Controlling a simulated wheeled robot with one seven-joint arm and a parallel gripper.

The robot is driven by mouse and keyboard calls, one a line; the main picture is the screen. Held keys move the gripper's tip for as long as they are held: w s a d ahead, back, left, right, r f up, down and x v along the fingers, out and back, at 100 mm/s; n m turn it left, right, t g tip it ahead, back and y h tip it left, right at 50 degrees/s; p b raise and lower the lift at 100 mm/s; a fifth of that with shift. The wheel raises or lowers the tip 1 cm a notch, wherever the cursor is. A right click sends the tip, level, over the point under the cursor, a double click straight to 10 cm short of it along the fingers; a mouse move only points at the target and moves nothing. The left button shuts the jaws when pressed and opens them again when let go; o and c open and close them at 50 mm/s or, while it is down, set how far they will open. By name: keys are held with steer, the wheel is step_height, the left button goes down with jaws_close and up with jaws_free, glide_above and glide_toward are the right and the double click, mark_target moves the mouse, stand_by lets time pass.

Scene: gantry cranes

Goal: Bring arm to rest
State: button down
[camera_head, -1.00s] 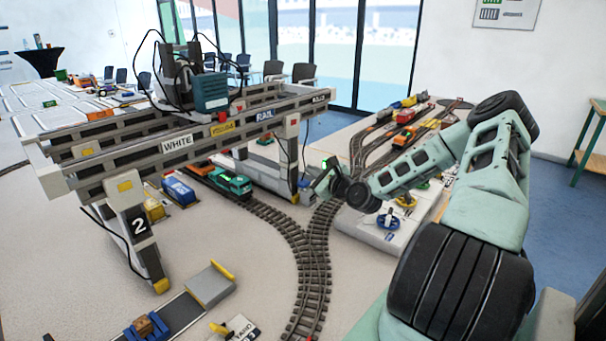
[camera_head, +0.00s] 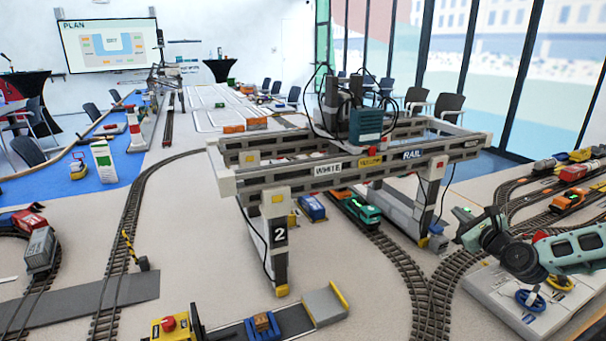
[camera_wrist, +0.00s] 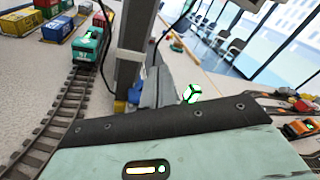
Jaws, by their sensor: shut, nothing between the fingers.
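My arm (camera_head: 570,252) reaches in from the right edge of the head view, with its forearm and wrist showing. My gripper (camera_head: 468,222) is at its left end, shut and empty, just right of the crane's right leg (camera_head: 432,200) in the picture. In the wrist view my pale green wrist housing fills the bottom, and a small white and green part (camera_wrist: 190,93) shows beyond its dark edge. The finger gap is too small to make out. The rest of my arm is out of view.
The gantry crane (camera_head: 280,232), marked 2, spans a track with a teal locomotive (camera_head: 361,210). A white platform with a blue ring (camera_head: 529,300) lies below my wrist. Tracks with orange and red vehicles (camera_head: 567,200) are at the right.

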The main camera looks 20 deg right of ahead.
steer(key=w+a+f+n+g+y, duration=0.1)
steer(key=w+a+n+g+y, duration=0.15)
steer(key=a+n, duration=0.4)
steer(key=w+a+f+n+g+y, duration=0.1)
steer(key=w+a+n+g+y, duration=0.15)
steer(key=a, duration=0.65)
steer(key=s+a+n+g+y+p, duration=0.1)
steer(key=s+a+n+g, duration=0.2)
steer(key=a+n, duration=0.35)
steer(key=s+a+n+g+y, duration=0.1)
steer(key=s+a+n+g, duration=0.2)
steer(key=a, duration=0.6)
steer(key=s+a+r+n+g+h, duration=0.1)
steer(key=s+a+r+n, duration=0.3)
steer(key=s, duration=0.5)
steer(key=s+a+r+n+g+h, duration=0.1)
steer(key=s+a+r+n+g, duration=0.2)
steer(key=s+a+n, duration=0.5)
steer(key=s+a+r+n+g+h+p, duration=0.1)
steer(key=s+a+r+n+g, duration=0.1)
steer(key=s+a+r+n, duration=0.3)
steer(key=s+n, duration=0.3)
steer(key=s, duration=0.2)
steer(key=shift+s+a+r+h, duration=0.15)
steer(key=shift+a+r+h, duration=0.15)
steer(key=shift+a, duration=0.1)
